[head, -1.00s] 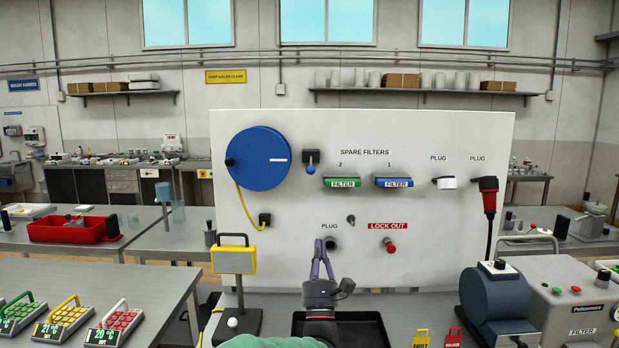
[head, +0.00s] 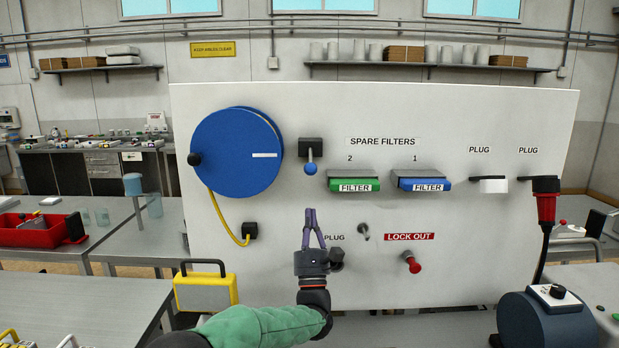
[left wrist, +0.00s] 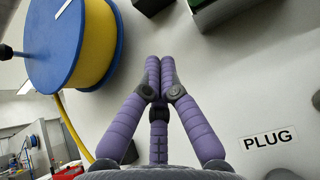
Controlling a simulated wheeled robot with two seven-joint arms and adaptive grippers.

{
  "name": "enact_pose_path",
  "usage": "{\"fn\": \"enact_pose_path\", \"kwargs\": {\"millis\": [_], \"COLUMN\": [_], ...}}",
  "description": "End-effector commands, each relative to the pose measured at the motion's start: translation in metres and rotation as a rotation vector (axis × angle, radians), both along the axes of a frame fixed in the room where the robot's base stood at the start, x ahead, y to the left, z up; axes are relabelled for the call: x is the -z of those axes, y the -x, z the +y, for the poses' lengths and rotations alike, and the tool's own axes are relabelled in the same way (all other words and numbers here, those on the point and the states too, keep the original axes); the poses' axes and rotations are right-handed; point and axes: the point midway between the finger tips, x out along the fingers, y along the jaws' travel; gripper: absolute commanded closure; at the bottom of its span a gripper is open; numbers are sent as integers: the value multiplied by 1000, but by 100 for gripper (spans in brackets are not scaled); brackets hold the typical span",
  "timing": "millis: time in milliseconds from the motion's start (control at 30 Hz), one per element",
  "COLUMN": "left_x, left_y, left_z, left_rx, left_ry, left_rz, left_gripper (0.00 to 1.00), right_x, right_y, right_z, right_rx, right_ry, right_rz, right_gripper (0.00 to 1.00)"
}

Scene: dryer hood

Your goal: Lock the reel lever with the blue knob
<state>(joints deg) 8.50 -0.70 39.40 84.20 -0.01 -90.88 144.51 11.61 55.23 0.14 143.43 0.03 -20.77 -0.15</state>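The reel lever is a black block (head: 311,147) on the white board with a short stem hanging down to a blue knob (head: 310,168). It is just right of the blue cable reel (head: 237,152). My left gripper (head: 311,210) points up in front of the board, below the blue knob and apart from it in the head view. Its purple fingers meet at the tips with nothing between them, also in the left wrist view (left wrist: 160,62). There the reel (left wrist: 75,45) is at upper left; I cannot make out the blue knob. My right gripper is not in view.
The green filter (head: 354,184) and blue filter (head: 422,183) stick out right of the lever. A yellow cable (head: 222,215) hangs from the reel to a black plug (head: 249,230). A red lock-out knob (head: 412,263) is at lower right. A yellow case (head: 206,291) stands at lower left.

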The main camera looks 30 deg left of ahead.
Motion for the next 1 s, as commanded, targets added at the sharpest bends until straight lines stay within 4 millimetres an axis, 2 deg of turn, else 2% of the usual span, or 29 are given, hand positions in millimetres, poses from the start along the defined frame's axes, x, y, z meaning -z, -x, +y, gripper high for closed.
{"fn": "enact_pose_path", "kwargs": {"millis": [367,933,1000], "left_x": [-7,-76,-80], "left_y": [-5,-52,-49], "left_z": [4,36,33], "left_rx": [-1,-1,1], "left_ry": [0,-1,0], "left_rz": [-3,-2,-1], "left_gripper": [100,100,100], "right_x": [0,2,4], "right_y": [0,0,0], "right_z": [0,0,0], "right_rx": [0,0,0], "right_ry": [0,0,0], "right_rz": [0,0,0], "right_gripper": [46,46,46]}}
